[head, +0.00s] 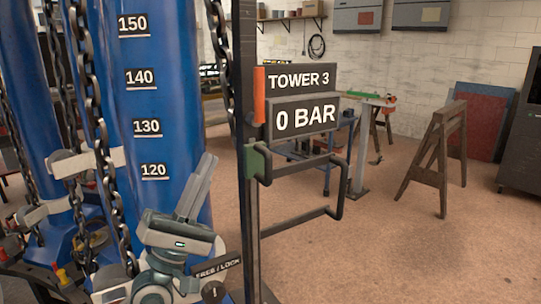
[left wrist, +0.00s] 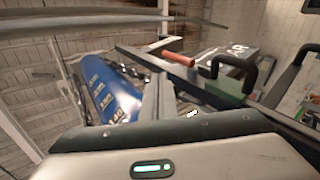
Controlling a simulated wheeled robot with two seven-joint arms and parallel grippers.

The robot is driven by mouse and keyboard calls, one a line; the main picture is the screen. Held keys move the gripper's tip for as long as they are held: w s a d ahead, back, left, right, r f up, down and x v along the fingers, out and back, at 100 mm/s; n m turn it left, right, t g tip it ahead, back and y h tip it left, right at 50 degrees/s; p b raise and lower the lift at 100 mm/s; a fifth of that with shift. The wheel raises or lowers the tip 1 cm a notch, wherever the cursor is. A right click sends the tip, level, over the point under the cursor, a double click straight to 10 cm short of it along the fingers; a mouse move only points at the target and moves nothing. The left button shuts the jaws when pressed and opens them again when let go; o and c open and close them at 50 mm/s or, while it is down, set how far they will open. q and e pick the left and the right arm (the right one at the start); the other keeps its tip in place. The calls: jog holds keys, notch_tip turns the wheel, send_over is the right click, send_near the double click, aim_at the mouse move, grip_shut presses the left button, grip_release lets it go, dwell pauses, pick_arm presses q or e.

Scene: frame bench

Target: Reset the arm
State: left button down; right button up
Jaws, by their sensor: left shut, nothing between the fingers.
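My left gripper (head: 208,162) stands in front of the blue cylinder (head: 165,90) in the head view, with its fingers pointing up. Its fingers are together, with nothing between them. The closed fingers also show in the left wrist view (left wrist: 158,88), pointing away from the camera, with the blue cylinder (left wrist: 108,92) to their left. The gripper appears apart from the orange handle (head: 259,94) on the dark upright post. My right gripper is in neither view.
Dark chains (head: 92,80) hang beside the cylinder. A post with "TOWER 3" (head: 297,79) and "0 BAR" (head: 305,117) signs carries a black bar handle (head: 338,190). A "FREE / LOCK" label (head: 217,267) is low down. A wooden trestle (head: 437,155) stands right, with clear floor before it.

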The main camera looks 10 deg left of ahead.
pick_arm(q)
jog(key=s+d+f+m+g+y, duration=0.2)
jog(key=d+f+m+g, duration=0.15)
jog(key=f, duration=0.75)
jog(key=s+d+f+m+g+y, duration=0.15)
jog(key=f+m+g, duration=0.25)
jog(key=f, duration=0.6)
jog(key=s+d+f+m+g+y, duration=0.1)
jog(key=d+f+m+g+y, duration=0.2)
jog(key=f, duration=0.8)
jog(key=s+a+f+m+g+y, duration=0.25)
jog(key=s+f, duration=0.25)
jog(key=f, duration=0.3)
jog(key=s+a+f+m+g+y, duration=0.1)
jog(key=s+a+f+m+g, duration=0.15)
jog(key=s+f, duration=0.45)
jog(key=s+a+f+m+g+y, duration=0.1)
jog(key=s+a+f+g+y, duration=0.15)
jog(key=s+f, duration=0.35)
jog(key=s+a+f+g+y, duration=0.2)
jog(key=s+a+f+g, duration=0.1)
jog(key=s, duration=0.5)
notch_tip(320, 180, down, 26)
jog(key=s+f, duration=0.6)
jog(key=f, duration=0.3)
jog(key=s+f, duration=0.7)
jog(key=f, duration=0.2)
jog(key=shift+a+f+m+g, duration=0.15)
jog(key=shift+a+m+g, duration=0.25)
jog(key=shift+a+m, duration=0.05)
